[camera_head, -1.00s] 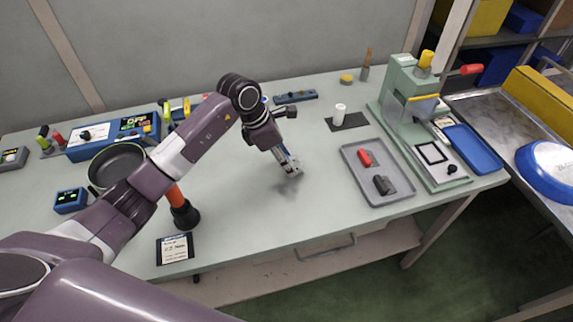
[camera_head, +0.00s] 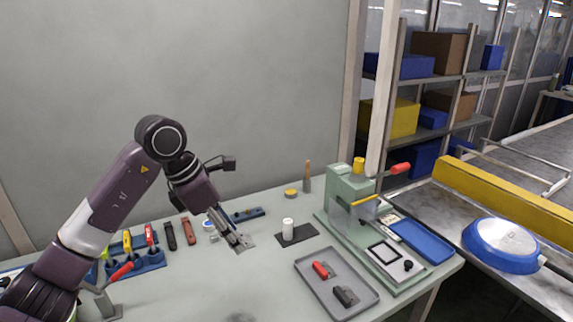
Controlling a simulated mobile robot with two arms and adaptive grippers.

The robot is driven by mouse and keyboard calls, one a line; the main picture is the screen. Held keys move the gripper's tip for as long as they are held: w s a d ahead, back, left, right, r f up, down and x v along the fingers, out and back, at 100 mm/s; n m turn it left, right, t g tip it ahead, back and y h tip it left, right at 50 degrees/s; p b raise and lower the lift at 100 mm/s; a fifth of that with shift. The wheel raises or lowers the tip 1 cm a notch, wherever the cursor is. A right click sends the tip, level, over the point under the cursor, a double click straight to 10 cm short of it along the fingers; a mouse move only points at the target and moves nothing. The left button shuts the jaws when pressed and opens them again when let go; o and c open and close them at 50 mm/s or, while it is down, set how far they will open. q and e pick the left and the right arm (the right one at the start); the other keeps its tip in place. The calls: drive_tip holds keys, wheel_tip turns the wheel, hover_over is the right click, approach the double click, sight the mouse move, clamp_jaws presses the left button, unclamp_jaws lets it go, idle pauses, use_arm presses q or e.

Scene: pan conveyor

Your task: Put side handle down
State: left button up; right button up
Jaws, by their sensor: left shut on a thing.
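My left gripper (camera_head: 238,241) hangs over the left-middle of the workbench, fingers pointing down and to the right. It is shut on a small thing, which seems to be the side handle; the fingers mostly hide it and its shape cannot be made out. A red side handle (camera_head: 321,270) and a black side handle (camera_head: 345,296) lie apart in the grey tray (camera_head: 308,289), to the right of and nearer than the gripper. My right gripper is not in view.
A green press (camera_head: 345,192) stands right of the tray, beside a blue tray (camera_head: 421,242). A white cylinder (camera_head: 288,226) stands on a dark pad (camera_head: 303,236). A tool rack (camera_head: 150,262) is at left. A blue pan (camera_head: 502,245) lies on the conveyor. Bench in front of the gripper is clear.

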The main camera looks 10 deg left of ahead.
use_arm(q)
drive_tip(key=s+f+m+g+y, duration=0.2)
drive_tip(key=s+f+m+g, duration=0.1)
drive_tip(key=s+m, duration=0.7)
drive_tip(key=s+a+f+m+g+y, duration=0.1)
drive_tip(key=s+f+m, duration=0.4)
drive_tip(key=s+m, duration=0.6)
drive_tip(key=shift+a+f+m+g+y, duration=0.25)
drive_tip(key=shift+m+g+y, duration=0.25)
drive_tip(key=shift+m+g, duration=1.05)
